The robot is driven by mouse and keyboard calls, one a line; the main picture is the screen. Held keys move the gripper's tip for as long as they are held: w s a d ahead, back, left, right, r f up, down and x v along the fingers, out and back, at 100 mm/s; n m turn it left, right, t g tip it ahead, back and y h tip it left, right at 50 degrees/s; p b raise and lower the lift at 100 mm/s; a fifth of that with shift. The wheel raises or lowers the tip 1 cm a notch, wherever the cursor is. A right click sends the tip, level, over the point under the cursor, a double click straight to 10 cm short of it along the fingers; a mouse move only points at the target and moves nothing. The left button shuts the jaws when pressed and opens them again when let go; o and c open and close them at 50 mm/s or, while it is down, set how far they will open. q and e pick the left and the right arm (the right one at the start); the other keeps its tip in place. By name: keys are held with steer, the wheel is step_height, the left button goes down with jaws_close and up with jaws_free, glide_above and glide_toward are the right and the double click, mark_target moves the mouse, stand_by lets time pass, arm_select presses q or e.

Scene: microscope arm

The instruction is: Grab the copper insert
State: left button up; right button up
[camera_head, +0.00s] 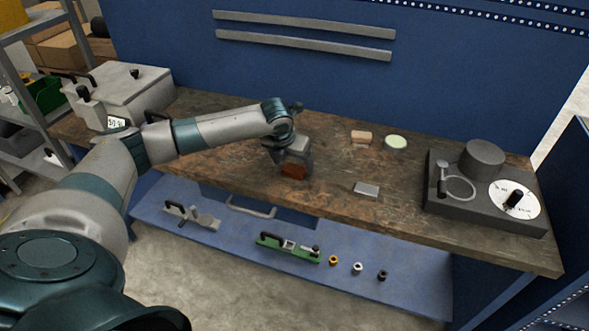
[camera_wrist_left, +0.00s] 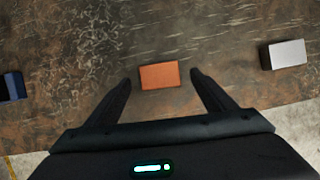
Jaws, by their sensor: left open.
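The copper insert (camera_wrist_left: 159,75) is a small orange-brown block lying on the brown worktop. In the wrist view it sits just beyond and between the fingertips of my left gripper (camera_wrist_left: 160,78), which is open and empty. In the head view my left gripper (camera_head: 293,170) is over the worktop near its front edge, and the copper insert (camera_head: 293,171) shows at its lower end, partly hidden. My right gripper is in neither view.
A silver block (camera_head: 366,189) lies to the right; it also shows in the wrist view (camera_wrist_left: 286,54). A tan block (camera_head: 361,137) and pale green disc (camera_head: 396,142) lie behind. A dark grey device (camera_head: 435,195) stands at right. A blue lower shelf (camera_head: 225,246) holds several parts.

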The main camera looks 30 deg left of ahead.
mark_target(294, 171)
arm_select(q)
steer(key=shift+x, duration=1.35)
steer(key=shift+a, duration=0.1)
steer(key=shift+c, duration=0.7)
steer(key=shift+r, duration=0.1)
steer(key=c, duration=1.5)
